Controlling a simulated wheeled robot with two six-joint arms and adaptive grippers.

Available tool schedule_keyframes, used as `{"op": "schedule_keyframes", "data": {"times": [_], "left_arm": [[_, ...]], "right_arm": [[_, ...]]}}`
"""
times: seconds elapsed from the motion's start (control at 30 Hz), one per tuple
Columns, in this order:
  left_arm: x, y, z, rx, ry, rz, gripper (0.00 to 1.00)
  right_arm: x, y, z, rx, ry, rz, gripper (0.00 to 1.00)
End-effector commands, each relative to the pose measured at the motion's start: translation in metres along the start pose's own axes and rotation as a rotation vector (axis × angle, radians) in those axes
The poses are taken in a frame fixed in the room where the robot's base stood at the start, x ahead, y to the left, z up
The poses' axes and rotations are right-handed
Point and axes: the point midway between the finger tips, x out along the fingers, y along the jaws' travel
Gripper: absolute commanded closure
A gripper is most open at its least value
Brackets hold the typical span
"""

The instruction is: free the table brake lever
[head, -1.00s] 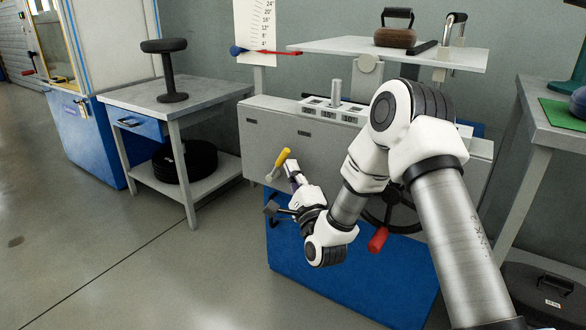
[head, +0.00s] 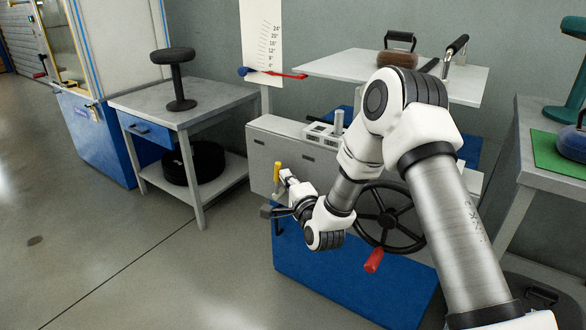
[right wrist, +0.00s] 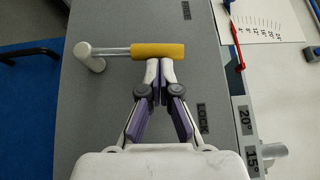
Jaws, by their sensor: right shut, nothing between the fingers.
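The brake lever has a yellow grip (head: 277,176) and stands roughly upright at the left end of the grey table housing (head: 262,145). In the right wrist view its yellow grip (right wrist: 158,51) points right from a bare metal rod and a pale pivot (right wrist: 89,57). My right gripper (head: 285,175) is at the lever. In the right wrist view the gripper (right wrist: 160,66) is shut and empty, its tips against or just beside the grip's edge. A LOCK label (right wrist: 202,118) is right of the fingers; another label (right wrist: 186,10) is unreadable. My left gripper is not in view.
A black handwheel (head: 388,218) with a red knob (head: 373,260) is on the housing front, close to my right arm. A white tabletop (head: 345,65) is above. A side table (head: 215,98) stands left. The floor at front left is clear.

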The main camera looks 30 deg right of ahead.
Motion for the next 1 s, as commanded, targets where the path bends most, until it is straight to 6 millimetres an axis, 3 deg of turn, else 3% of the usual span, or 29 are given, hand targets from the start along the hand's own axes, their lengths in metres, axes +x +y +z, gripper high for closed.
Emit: {"op": "schedule_keyframes", "data": {"times": [0.03,0.1,0.4,0.6,1.0], "left_arm": [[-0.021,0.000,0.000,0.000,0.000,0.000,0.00],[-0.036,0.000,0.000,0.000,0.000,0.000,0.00],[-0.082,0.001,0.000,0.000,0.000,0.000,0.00],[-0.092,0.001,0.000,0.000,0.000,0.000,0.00],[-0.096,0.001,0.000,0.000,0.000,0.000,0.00]], "right_arm": [[0.004,-0.014,0.003,-0.025,-0.001,0.033,1.00],[0.009,-0.017,0.006,-0.062,-0.002,0.089,1.00],[0.029,-0.017,0.020,-0.211,-0.001,0.312,1.00],[0.038,-0.011,0.026,-0.272,0.000,0.409,1.00],[0.047,-0.008,0.031,-0.270,0.001,0.403,1.00]]}}
